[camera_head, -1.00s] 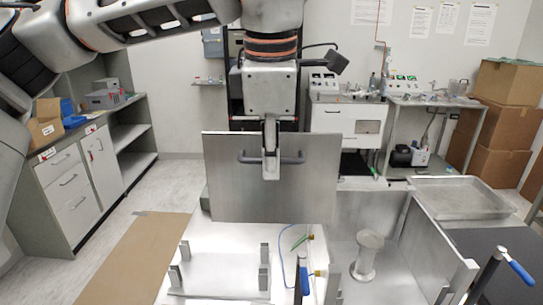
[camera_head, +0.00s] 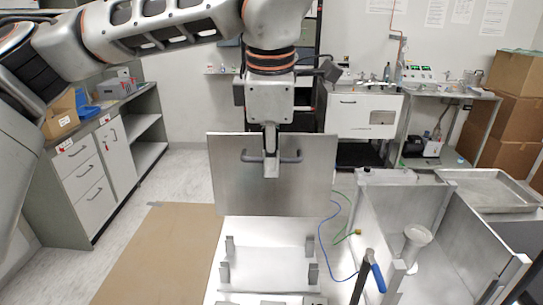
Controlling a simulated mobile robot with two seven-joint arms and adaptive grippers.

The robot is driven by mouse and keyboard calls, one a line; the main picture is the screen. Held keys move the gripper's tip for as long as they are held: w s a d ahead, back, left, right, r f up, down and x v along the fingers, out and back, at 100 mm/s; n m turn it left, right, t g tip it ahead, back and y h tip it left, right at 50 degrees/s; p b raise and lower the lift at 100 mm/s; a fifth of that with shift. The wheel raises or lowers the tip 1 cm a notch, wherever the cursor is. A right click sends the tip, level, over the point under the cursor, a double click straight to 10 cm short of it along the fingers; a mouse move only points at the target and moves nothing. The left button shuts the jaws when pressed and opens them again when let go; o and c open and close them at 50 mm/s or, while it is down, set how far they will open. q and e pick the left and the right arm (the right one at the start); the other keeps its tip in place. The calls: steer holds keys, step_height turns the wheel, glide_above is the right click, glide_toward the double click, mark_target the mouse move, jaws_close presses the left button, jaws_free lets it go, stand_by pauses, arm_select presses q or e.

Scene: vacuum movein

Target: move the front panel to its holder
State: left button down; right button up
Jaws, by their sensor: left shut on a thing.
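The front panel (camera_head: 235,190) is a flat grey metal plate with a dark bar handle (camera_head: 290,157). It hangs upright in the middle of the head view. My left gripper (camera_head: 271,165) comes down from above and is shut on the handle. The holder (camera_head: 268,272) is a low plate with several short upright posts on a white surface, below and nearer than the panel. The panel is above the surface and apart from the posts. My right gripper is not in view.
An open metal chamber (camera_head: 462,225) with a spool-shaped part (camera_head: 415,238) inside stands at the right. A blue-handled clamp (camera_head: 375,272) is at its near left corner. A metal tray (camera_head: 490,190) lies behind it. A cabinet (camera_head: 85,185) stands left; a brown mat (camera_head: 160,250) covers the floor.

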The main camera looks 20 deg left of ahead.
arm_select(q)
steer(key=shift+a+f, duration=0.1)
steer(key=shift+a, duration=0.35)
steer(key=s+b+x, duration=0.1)
steer(key=b+x, duration=0.3)
steer(key=x, duration=0.4)
steer(key=s+f+b+x, duration=0.1)
steer(key=s+b+x, duration=0.1)
steer(key=b+x, duration=0.2)
step_height(320, 180, down, 4)
steer(key=shift+w+d+r, duration=0.15)
steer(key=shift+d+r, duration=0.1)
steer(key=shift+d, duration=0.1)
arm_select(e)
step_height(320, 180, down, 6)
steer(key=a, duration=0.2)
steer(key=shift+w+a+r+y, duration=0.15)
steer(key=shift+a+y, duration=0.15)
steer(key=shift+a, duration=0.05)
arm_select(q)
steer(key=shift+w+a+r+p, duration=0.2)
steer(key=shift+w+p, duration=0.1)
steer(key=shift+w, duration=0.3)
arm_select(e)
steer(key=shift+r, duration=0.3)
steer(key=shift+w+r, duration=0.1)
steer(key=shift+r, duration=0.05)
